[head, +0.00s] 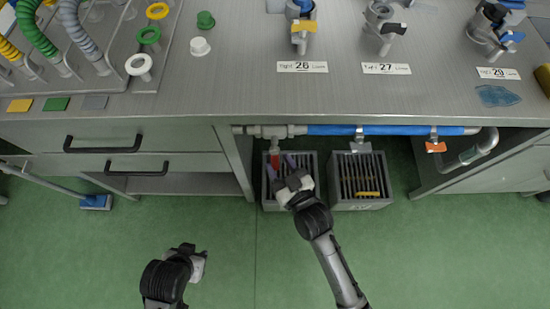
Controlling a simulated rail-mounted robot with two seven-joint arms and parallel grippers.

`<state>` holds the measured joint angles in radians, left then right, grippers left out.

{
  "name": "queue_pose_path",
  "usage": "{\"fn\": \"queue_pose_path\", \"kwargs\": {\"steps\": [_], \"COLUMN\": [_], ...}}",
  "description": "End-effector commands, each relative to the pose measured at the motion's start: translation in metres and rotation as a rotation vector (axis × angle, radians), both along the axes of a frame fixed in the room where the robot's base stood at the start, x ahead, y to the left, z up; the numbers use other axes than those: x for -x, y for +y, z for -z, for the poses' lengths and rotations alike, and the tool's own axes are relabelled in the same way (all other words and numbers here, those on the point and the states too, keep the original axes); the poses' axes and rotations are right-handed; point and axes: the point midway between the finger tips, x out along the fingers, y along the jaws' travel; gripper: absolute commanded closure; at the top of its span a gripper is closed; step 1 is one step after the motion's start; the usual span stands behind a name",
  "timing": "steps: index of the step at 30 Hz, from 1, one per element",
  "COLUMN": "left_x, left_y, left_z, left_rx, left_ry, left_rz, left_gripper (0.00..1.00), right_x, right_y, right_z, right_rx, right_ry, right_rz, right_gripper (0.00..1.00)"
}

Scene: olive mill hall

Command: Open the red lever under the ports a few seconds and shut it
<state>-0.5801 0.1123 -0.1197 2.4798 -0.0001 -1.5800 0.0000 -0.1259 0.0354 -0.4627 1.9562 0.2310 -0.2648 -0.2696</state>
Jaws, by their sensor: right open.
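The red lever (275,162) hangs below the grey fitting (274,132) at the left end of the pipe under the bench. My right gripper (280,166) is open, its purple-tipped fingers reaching up toward the lever. In this view the lever shows between or just beside the fingers; I cannot tell whether they touch it. My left gripper (198,262) is low over the green floor, away from the pipe; its fingers are not clear enough to judge.
A blue pipe (385,130) carries a grey lever (360,143) and an orange lever (435,147). Two grey slatted crates (309,206) (361,206) stand below. Bench drawers (190,138) are at left. Numbered ports and coloured rings occupy the bench top (230,90). The front floor is clear.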

Motion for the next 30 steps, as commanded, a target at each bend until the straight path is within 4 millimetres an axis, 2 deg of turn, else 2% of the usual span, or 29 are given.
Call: {"fn": "queue_pose_path", "kwargs": {"steps": [7,20,30], "left_x": [0.000,0.000,0.000], "left_y": [0.000,0.004,0.003], "left_z": [0.010,0.010,0.010], "left_rx": [0.000,-0.012,-0.011], "left_ry": [0.000,-0.001,-0.001], "left_rz": [0.001,0.009,0.008], "left_gripper": [0.57,0.57,0.57], "right_x": [-0.019,-0.023,-0.022], "right_y": [0.010,0.013,0.013], "right_z": [0.001,0.000,0.000], "right_rx": [0.000,0.000,0.001], "right_ry": [0.000,0.000,0.000], "right_rz": [0.001,0.001,0.001], "right_gripper": [0.55,0.56,0.88]}}
